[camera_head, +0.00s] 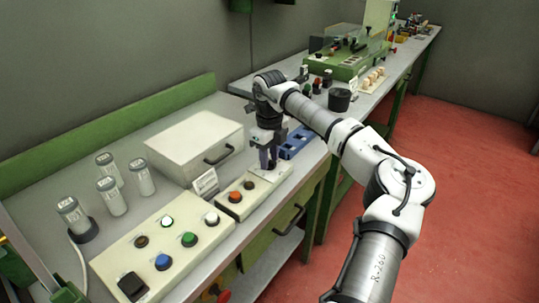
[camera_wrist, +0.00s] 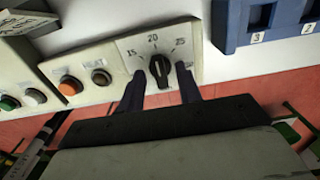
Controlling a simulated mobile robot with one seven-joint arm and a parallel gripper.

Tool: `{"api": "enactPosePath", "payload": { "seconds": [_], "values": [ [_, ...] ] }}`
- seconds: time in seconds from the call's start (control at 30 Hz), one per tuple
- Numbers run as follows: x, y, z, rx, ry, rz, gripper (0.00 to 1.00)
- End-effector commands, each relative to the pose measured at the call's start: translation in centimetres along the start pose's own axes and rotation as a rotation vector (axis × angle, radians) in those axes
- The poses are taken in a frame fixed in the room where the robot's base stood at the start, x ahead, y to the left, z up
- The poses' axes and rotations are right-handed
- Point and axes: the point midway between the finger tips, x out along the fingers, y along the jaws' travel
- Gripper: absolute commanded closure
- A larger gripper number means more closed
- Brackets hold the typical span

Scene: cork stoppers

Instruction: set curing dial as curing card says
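The curing dial (camera_wrist: 159,68) is a black knob on a pale plate marked 15, 20 and 25. Its long axis is close to upright, roughly toward 20. My gripper (camera_wrist: 160,90) is open, with one dark finger on each side of the knob and gaps between; I cannot tell whether the tips are level with it. In the head view my gripper (camera_head: 268,160) is low over the right end of the pale control box (camera_head: 236,207) and hides the dial. A small white card (camera_head: 205,184) stands behind that box; its text is too small to read.
A blue numbered tray (camera_wrist: 226,24) lies right of the dial box. An orange button (camera_wrist: 70,85) and a dark one labelled HEAT (camera_wrist: 99,77) are to its left. A white box with a handle (camera_head: 195,143) stands behind. A larger button panel (camera_head: 165,245) lies front left.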

Motion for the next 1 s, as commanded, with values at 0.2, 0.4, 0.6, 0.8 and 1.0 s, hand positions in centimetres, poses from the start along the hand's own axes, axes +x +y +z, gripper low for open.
{"api": "enactPosePath", "payload": {
  "seconds": [0.2, 0.4, 0.6, 0.8, 1.0],
  "values": [
    [0.01, 0.0, -0.01, 0.0, 0.0, 0.0, 0.69],
    [-0.02, 0.0, -0.01, 0.0, 0.0, 0.0, 0.96],
    [-0.03, 0.01, 0.0, 0.001, 0.0, 0.001, 1.0],
    [-0.01, 0.0, 0.0, 0.031, 0.0, 0.0, 1.0],
    [0.04, -0.01, 0.02, 0.131, 0.0, 0.0, 1.0]
  ]
}}
